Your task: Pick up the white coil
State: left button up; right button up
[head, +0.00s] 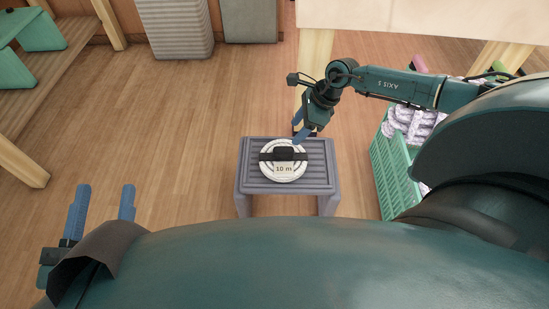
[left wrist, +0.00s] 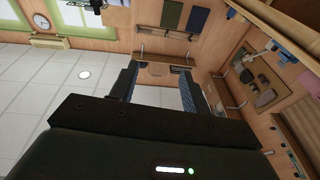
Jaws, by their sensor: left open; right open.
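The white coil (head: 269,173) lies flat on a grey slatted stool (head: 322,182) in the middle of the head view. A black strap crosses it, and a label on it reads "10 m". My right gripper (head: 301,134) is open just above the coil's far right edge, with its blue fingers close to it; I cannot tell whether they touch. My left gripper (head: 100,203) is open and empty at the lower left, well away from the stool. Its spread fingers also show in the left wrist view (left wrist: 160,82), with nothing between them.
A green crate (head: 393,187) with whitish rope coils (head: 415,122) stands right of the stool, partly hidden by my right arm. A pale table (head: 420,17) is behind. Grey bins (head: 175,28) stand at the back. The wooden floor left of the stool is clear.

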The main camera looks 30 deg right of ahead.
jog(key=shift+h, duration=0.4)
jog(key=f+b, duration=0.1)
jog(key=f, duration=0.1)
jog(key=w+f+b, duration=0.1)
jog(key=f, duration=0.1)
jog(key=w+f+b, duration=0.1)
jog(key=f, duration=0.2)
jog(key=shift+a+f, duration=0.1)
jog(key=shift+a, duration=0.05)
jog(key=b+x, duration=0.3)
jog(key=x, duration=0.2)
jog(key=shift+w+a+f+b, duration=0.1)
jog(key=shift+w+f+b, duration=0.05)
jog(key=shift+b, duration=0.15)
jog(key=shift+w+a+f, duration=0.1)
jog(key=shift+f, duration=0.15)
pick_arm(q)
notch_tip(320, 180, up, 8)
jog(key=m+t+h, duration=0.1)
jog(key=m+h, duration=0.7)
jog(key=shift+w+a+f+t, duration=0.15)
jog(key=shift+w+a+t, duration=0.15)
jog(key=shift+w+a, duration=0.1)
pick_arm(e)
jog(key=shift+r, duration=0.1)
grip_shut()
